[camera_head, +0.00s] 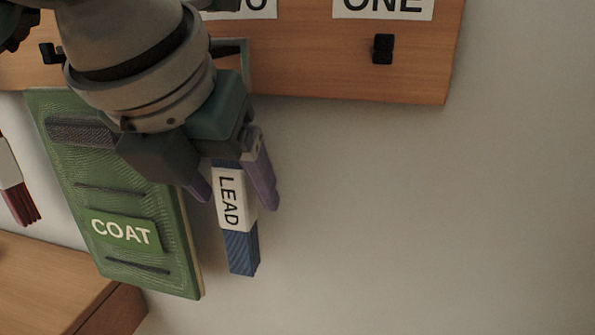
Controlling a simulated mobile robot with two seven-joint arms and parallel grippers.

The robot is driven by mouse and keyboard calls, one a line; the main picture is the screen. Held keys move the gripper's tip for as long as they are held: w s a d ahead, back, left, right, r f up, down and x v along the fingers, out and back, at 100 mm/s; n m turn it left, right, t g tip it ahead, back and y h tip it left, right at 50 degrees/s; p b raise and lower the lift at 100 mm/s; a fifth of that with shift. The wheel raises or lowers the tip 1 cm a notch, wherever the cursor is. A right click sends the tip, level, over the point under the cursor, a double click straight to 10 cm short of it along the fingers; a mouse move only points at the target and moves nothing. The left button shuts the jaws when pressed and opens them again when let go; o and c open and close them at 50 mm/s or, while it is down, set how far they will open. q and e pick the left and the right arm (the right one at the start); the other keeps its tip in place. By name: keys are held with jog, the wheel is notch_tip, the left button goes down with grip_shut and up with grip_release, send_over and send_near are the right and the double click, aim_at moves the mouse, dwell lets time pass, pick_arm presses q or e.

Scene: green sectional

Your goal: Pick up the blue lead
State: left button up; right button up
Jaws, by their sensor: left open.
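The blue lead (241,250) hangs below the wooden board, a blue strap with a white band that reads "LEAD". Its upper part is hidden behind my left gripper (236,198). My left gripper comes down from the upper left with its two purple fingers apart. One finger shows to the left of the lead and the other to its right, overlapping its edge in the picture. I cannot tell whether either finger touches it. My right gripper is not in view.
A green panel marked "COAT" (124,232) hangs just left of the lead. The wooden board (300,60) above carries a black hook (382,49) under "ONE". A red strap (22,206) hangs at far left, above a wooden surface (40,285). The wall at right is clear.

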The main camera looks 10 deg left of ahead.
pick_arm(q)
jog(key=shift+w+f, duration=0.15)
jog(key=shift+f, duration=0.15)
jog(key=c, duration=1.1)
